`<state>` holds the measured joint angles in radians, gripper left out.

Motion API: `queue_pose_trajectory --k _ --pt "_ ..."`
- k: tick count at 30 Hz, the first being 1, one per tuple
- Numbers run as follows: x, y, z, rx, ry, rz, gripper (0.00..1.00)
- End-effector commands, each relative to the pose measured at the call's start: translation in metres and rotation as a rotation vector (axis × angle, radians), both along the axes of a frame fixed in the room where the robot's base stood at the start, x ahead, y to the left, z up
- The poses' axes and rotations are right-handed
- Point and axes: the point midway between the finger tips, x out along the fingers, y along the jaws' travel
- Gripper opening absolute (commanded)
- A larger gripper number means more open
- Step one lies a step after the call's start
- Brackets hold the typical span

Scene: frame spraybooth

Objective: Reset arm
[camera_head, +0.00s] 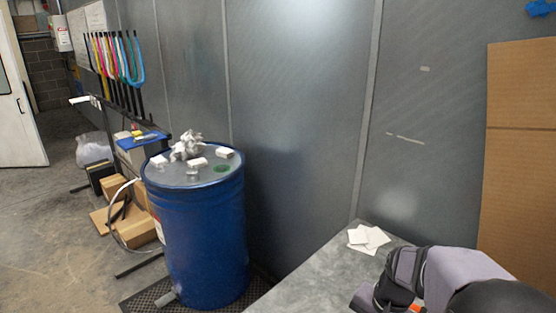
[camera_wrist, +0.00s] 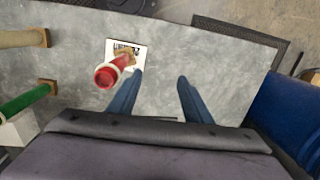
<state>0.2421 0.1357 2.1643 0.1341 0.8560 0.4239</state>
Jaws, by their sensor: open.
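My gripper (camera_wrist: 160,76) shows in the wrist view as two blue fingers spread apart, with only bare grey table between them. It is open and empty. The grey table (camera_wrist: 225,70) lies below it; in the head view the table (camera_head: 310,283) is at the bottom right. My arm reaches in there from the right, and the fingers are mostly out of frame. A red round-ended thing (camera_wrist: 106,75) with a pale band and a brown end stands or lies at a white printed card (camera_wrist: 138,48), just left of the left finger. I cannot tell whether they touch.
A green rod (camera_wrist: 25,100) and a beige rod (camera_wrist: 22,38) lie at the left of the wrist view. White cards (camera_head: 369,239) lie on the table. A blue barrel (camera_head: 205,240) with small items on top stands beside it. A cardboard sheet (camera_head: 520,150) stands at right.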

Motion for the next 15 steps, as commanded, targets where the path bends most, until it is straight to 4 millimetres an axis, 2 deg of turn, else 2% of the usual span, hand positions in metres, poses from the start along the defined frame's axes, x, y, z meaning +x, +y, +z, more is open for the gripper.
queue_pose_trajectory --k 1,3,9,15 --pt "-0.015 0.012 -0.001 -0.018 -0.005 0.111 0.45" --pt "-0.033 0.025 -0.005 -0.04 -0.01 0.259 0.45" --pt "-0.077 0.046 -0.015 -0.085 -0.021 0.595 0.45" --pt "-0.097 0.052 -0.021 -0.103 -0.024 0.747 0.45"
